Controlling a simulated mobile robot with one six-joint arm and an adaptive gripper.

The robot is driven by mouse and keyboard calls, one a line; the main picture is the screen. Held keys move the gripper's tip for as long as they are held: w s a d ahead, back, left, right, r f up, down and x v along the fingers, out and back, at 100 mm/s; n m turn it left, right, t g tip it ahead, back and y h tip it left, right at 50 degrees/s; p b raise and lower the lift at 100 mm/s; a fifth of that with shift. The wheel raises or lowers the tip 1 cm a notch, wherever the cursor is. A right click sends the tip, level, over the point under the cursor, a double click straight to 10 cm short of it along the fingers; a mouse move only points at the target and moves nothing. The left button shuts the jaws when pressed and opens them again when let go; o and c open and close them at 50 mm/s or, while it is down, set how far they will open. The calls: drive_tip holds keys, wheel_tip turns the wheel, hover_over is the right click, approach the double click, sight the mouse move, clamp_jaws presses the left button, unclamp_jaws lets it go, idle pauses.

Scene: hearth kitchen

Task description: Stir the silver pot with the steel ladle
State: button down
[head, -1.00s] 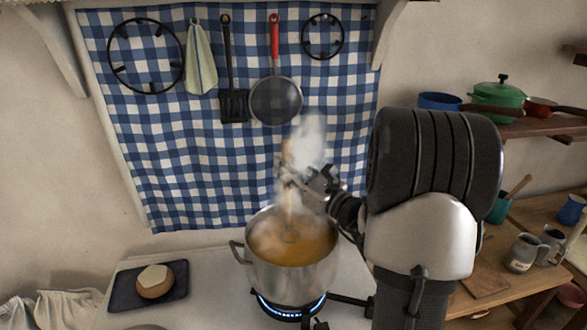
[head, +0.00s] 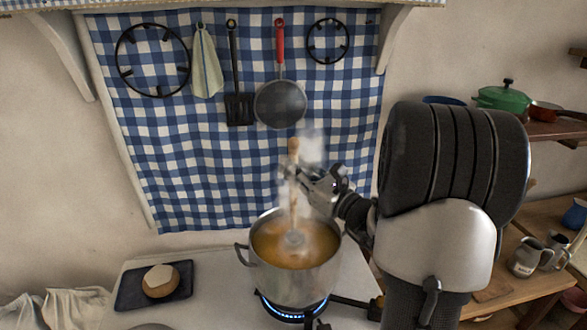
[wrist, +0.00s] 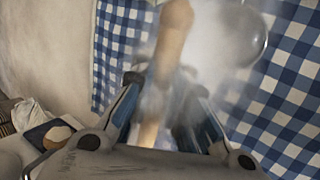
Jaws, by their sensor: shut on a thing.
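The silver pot (head: 295,281) stands on a lit burner in the head view, holding orange-brown liquid (head: 268,245) that steams. My gripper (head: 297,180) is above the pot, shut on the wooden handle of the ladle (head: 293,152). The handle stands nearly upright, and the ladle's greyish lower end (head: 294,239) is at the liquid's surface inside the pot. In the wrist view the handle (wrist: 172,40) passes between the fingers of my gripper (wrist: 160,98). Steam blurs the grip and the ladle's bowl.
A dark board (head: 128,292) with a round bread-like item (head: 160,280) lies left of the pot. A black spatula (head: 238,108) and a red-handled pan (head: 280,103) hang on the checked cloth behind. Shelves with a green pot (head: 501,98) and mugs are at right.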

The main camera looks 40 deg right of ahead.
drive_tip(key=shift+r+p, duration=1.6)
drive_tip(key=shift+r, duration=0.95)
